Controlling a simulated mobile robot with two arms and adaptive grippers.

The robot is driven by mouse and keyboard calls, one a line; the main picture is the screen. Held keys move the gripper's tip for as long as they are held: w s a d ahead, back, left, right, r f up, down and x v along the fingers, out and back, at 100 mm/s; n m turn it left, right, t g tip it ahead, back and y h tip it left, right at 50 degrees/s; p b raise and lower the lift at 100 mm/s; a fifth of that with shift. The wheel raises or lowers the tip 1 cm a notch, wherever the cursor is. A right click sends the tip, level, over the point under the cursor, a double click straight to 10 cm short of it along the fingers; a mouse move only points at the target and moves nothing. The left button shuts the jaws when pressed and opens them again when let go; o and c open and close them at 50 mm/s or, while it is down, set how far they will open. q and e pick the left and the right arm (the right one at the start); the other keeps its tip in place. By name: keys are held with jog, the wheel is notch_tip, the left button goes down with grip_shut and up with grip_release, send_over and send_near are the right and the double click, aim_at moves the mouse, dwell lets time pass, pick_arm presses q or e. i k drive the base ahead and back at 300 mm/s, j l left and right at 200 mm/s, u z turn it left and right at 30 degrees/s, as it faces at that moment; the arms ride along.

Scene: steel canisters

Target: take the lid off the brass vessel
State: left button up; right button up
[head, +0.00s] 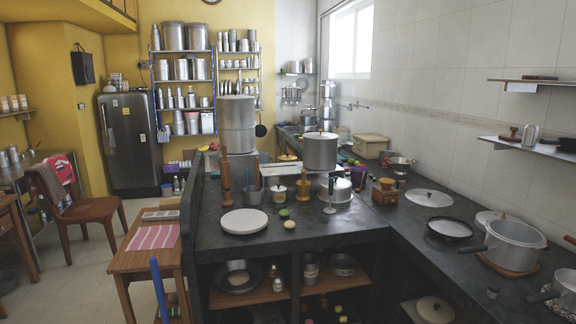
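I cannot make out for certain which thing is the brass vessel. On the dark counter (345,222), a small yellowish-brown vessel (304,192) with an upright piece standing from it is the nearest match in colour. Neither of my grippers shows in the head view.
A white round board (244,221) lies at the counter's front left. Tall stacked steel canisters (237,125) stand behind. A wooden grinder (384,191), flat lids (429,198) and a pressure cooker (513,245) stand to the right. The counter's front middle is mostly clear.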

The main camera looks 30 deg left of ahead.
aim_at(287, 157)
jog(key=u, duration=0.8)
jog(key=i, duration=1.4)
jog(key=i+l, duration=0.1)
jog(key=i, duration=1.25)
